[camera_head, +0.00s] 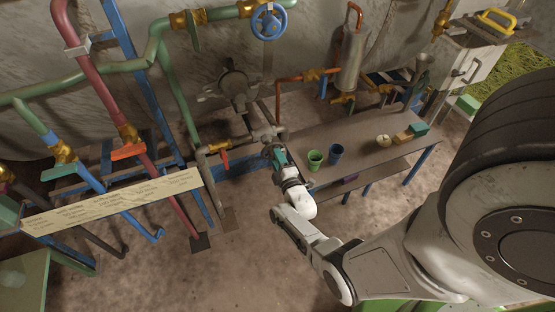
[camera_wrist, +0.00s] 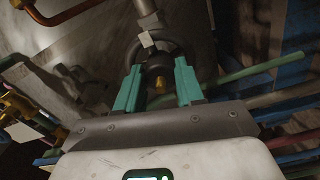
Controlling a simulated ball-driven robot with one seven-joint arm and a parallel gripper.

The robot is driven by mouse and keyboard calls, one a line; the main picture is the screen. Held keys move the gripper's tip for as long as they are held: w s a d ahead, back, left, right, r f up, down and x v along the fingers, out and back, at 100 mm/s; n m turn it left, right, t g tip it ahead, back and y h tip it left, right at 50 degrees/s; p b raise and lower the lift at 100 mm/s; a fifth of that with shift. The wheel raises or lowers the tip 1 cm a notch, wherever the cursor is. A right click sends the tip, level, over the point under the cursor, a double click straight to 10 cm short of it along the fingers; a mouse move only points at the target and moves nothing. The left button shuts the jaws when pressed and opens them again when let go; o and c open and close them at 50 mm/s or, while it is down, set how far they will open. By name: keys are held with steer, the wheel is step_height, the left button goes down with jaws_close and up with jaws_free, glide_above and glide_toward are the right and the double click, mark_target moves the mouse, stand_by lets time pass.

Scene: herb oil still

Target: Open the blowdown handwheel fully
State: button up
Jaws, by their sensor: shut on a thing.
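A dark round handwheel (camera_wrist: 165,46) sits at the end of a pipe fitting in the wrist view. I take it for the blowdown handwheel. My gripper (camera_wrist: 158,72) has its two green fingers on either side of it, shut on its rim. Part of the wheel is hidden between the fingers. In the head view my gripper (camera_head: 276,154) reaches the pipework at the left end of the table, and the wheel there is mostly hidden by the gripper.
A red-handled valve (camera_head: 224,160) is to the left. A blue handwheel (camera_head: 268,22) is high on the green pipe.

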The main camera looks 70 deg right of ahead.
steer(key=shift+a+f, duration=0.1)
steer(key=o, duration=1)
steer(key=shift+o, duration=0.2)
steer(key=p+v, duration=0.3)
steer(key=v, duration=0.7)
steer(key=shift+s+a+p, duration=0.25)
steer(key=shift+s+p, duration=0.05)
steer(key=shift+p, duration=0.1)
